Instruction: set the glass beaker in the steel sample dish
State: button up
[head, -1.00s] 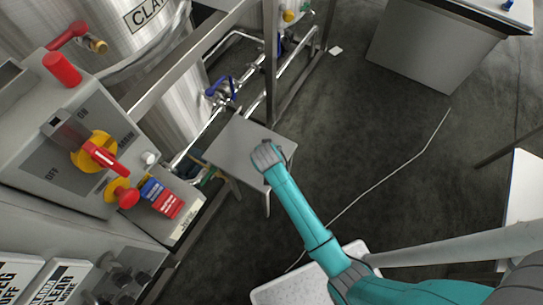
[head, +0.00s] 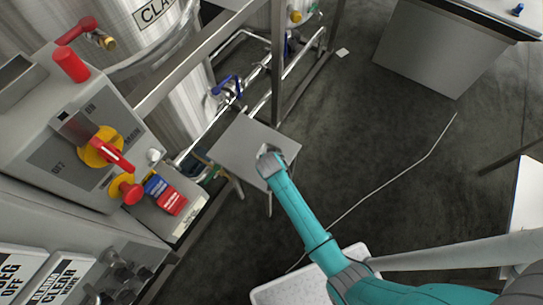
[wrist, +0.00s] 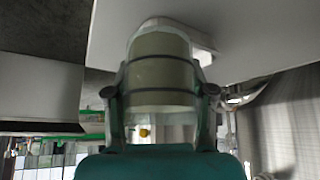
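The glass beaker (wrist: 160,70) shows upright in the picture in the wrist view, clear with an olive-grey tone in its upper part. My gripper (wrist: 160,92) has a finger on each side of it, closed against the glass. In the head view my gripper (head: 268,158) is over the small grey steel table (head: 240,143), and my own arm hides the beaker there. A pale rounded edge (wrist: 203,50) shows behind the beaker in the wrist view; I cannot tell whether it is the steel sample dish. The dish is not clearly seen in the head view.
A control panel (head: 60,150) with red and yellow switches stands at the left. Steel tanks (head: 175,75) and pipes are behind the small table. A grey cabinet (head: 440,55) stands at the upper right. The dark floor (head: 370,130) between is mostly clear, with a thin cable.

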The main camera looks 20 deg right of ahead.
jog(key=shift+o, duration=1.3)
jog(key=shift+r, duration=0.1)
jog(key=v, duration=1.2)
jog(key=shift+s, duration=0.15)
